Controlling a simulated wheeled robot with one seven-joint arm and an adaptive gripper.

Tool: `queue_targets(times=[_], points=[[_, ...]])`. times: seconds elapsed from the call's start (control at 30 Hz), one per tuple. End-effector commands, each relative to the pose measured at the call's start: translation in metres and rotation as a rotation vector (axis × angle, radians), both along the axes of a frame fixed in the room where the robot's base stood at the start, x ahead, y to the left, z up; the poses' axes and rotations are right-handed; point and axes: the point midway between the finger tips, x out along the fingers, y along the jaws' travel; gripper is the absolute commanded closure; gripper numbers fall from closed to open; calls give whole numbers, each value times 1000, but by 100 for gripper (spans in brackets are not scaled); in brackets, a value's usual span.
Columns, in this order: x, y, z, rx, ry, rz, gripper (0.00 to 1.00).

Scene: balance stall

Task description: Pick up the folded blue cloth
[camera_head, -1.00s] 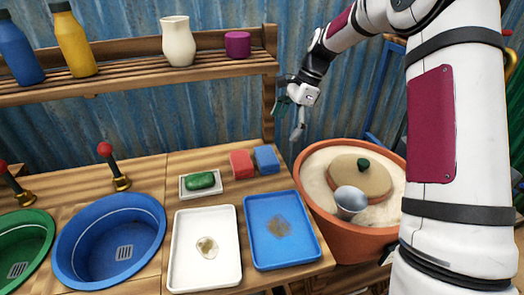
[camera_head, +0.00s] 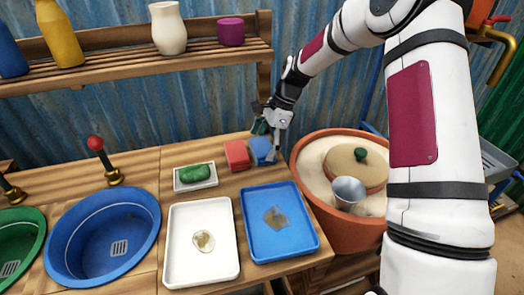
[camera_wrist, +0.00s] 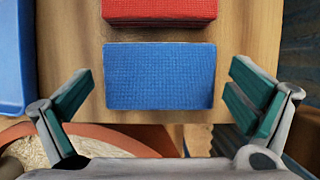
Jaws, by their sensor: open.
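The folded blue cloth (camera_head: 261,150) lies at the right rear of the wooden counter, and the arm's end partly covers it in the head view. In the wrist view the blue cloth (camera_wrist: 160,76) is a flat rectangle ahead of the fingers. My gripper (camera_wrist: 160,100) is open and empty, with one green-padded finger toward each side of the cloth. In the head view my gripper (camera_head: 268,128) is just above and behind the cloth. I see no contact with the cloth.
A folded red cloth (camera_head: 237,155) lies right beside the blue one. A soap dish (camera_head: 194,186), a white tray (camera_head: 226,275) and a blue tray (camera_head: 254,247) are close by. A terracotta pot (camera_head: 352,238) of sand stands right of the counter. A shelf (camera_head: 150,68) hangs behind.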

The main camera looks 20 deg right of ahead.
Motion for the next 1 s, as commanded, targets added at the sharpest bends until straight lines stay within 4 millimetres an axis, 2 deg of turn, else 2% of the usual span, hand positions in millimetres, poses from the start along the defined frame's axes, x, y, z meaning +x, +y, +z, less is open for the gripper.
queue_targets(times=[0.1, 0.33, 0.5, 0.53, 0.87, 1.0], points=[[0, 3, -8, 0, 0, 2, 0], [0, 4, -8, 0, -2, 1, 0], [0, 3, -8, 0, 0, 1, 39], [0, 3, -8, 0, -1, 1, 41], [0, 3, -7, 0, 0, 1, 41], [0, 3, 0, -1, -1, 1, 41]])
